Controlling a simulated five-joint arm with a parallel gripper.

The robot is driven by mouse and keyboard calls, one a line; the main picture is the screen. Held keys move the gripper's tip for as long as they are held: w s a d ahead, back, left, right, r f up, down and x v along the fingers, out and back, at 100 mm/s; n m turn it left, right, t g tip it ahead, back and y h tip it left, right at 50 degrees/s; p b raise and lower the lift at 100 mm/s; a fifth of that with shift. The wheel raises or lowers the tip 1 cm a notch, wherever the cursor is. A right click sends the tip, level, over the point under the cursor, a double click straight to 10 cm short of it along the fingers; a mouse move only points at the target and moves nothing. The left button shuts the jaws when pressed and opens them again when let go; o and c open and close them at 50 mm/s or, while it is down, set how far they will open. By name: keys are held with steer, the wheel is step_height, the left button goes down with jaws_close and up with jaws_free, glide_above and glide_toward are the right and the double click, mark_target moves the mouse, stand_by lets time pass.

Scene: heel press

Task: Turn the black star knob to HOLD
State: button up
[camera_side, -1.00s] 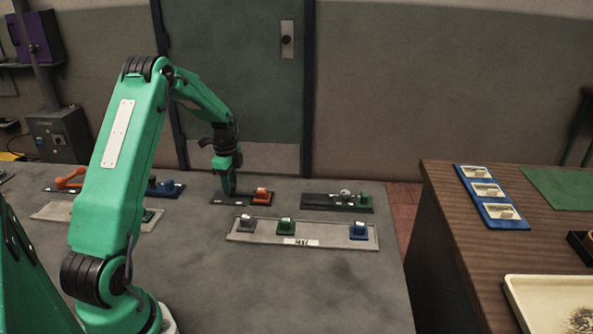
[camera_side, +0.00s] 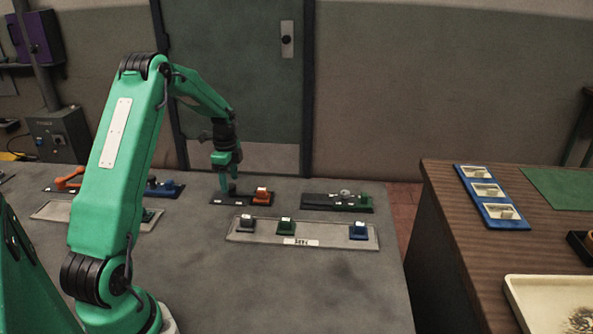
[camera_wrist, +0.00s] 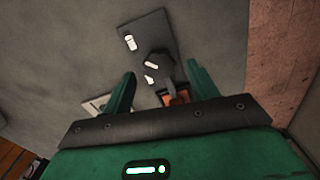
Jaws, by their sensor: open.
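The black star knob (camera_wrist: 155,64) sits on a dark plate (camera_wrist: 148,28) in the wrist view, with small white marks around and on it. An orange block (camera_wrist: 176,99) is on the same plate, close to the knob. In the side view the knob is a small dark shape (camera_side: 232,188) on the plate, left of the orange block (camera_side: 263,196). My gripper (camera_side: 227,175) is above the knob, open and empty. In the wrist view its fingers (camera_wrist: 161,84) are spread wide, on either side of the knob's near side. I cannot read the plate's lettering or the knob's setting.
A pale tray (camera_side: 265,237) with grey, green and blue blocks lies in front. Another dark plate (camera_side: 318,201) with a grey knob and green block is to the right. An orange handle (camera_side: 68,180) stands left. The front grey table is clear.

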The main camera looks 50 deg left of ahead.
mark_target(232, 187)
steer(key=shift+r, duration=3.2)
steer(key=s+d+r+n+t+y, duration=0.1)
steer(key=s+d+r+n, duration=0.15)
steer(key=d+r, duration=0.6)
steer(key=s+d+r+n+t, duration=0.25)
steer(key=d+r, duration=0.25)
steer(key=d, duration=0.6)
steer(key=s+d+n+t+h, duration=0.1)
steer(key=s+d+n, duration=0.4)
steer(key=s+d, duration=0.7)
steer(key=shift+s+d+r+t, duration=0.2)
steer(key=shift+s+d+t, duration=0.2)
steer(key=shift+s+t, duration=0.15)
